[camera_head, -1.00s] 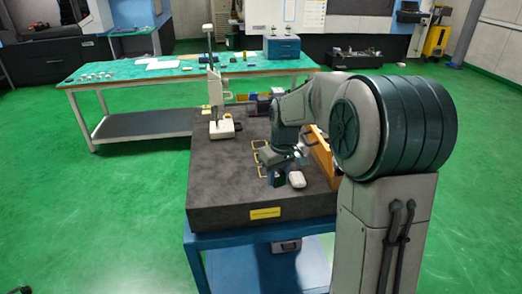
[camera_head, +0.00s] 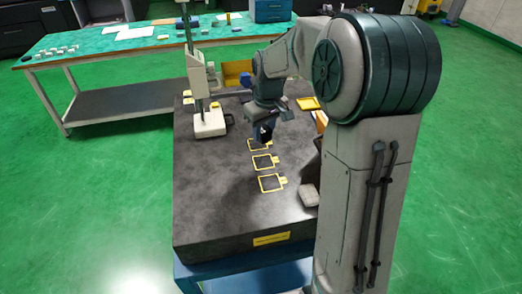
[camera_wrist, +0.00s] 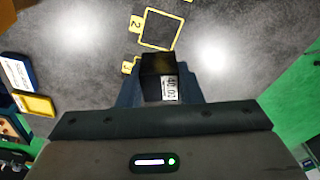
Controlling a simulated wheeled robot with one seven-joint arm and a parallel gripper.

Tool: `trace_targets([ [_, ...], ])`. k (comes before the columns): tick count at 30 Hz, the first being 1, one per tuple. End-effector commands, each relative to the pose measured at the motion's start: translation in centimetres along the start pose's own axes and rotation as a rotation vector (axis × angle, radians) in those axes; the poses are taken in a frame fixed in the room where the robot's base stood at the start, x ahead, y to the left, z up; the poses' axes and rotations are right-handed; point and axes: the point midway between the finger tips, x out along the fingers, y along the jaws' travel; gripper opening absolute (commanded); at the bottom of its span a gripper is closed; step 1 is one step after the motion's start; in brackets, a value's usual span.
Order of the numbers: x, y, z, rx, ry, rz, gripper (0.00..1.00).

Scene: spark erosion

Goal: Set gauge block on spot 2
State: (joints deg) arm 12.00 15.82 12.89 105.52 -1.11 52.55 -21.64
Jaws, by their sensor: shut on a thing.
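My gripper (camera_head: 263,139) is shut on the gauge block (camera_wrist: 151,64), a dark block with a white number label, which shows between the fingers in the wrist view. In the head view the block is small and dark under the gripper. Spot 2 (camera_wrist: 161,29) is a yellow square outline with a "2" tag, empty, just beyond the block in the wrist view. It appears to be the middle outline (camera_head: 263,161) in the head view. The gripper is over the far outline (camera_head: 253,146), tagged 3 in the wrist view, partly hidden. Height above the plate is unclear.
The dark granite plate (camera_head: 215,205) carries a white height stand (camera_head: 209,123) at left. A pale rounded object (camera_head: 309,195) lies near the right edge. A yellow tray (camera_head: 308,103) is behind right. The near outline (camera_head: 271,183) is empty; the plate's left and front are clear.

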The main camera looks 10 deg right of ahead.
Motion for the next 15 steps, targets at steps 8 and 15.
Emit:
trace_targets([
  [8, 4.5, -0.2, 0.6, -0.003, -0.003, -0.002, 0.0],
  [15, 7.2, -0.1, 0.9, -0.002, -0.004, -0.002, 0.0],
])
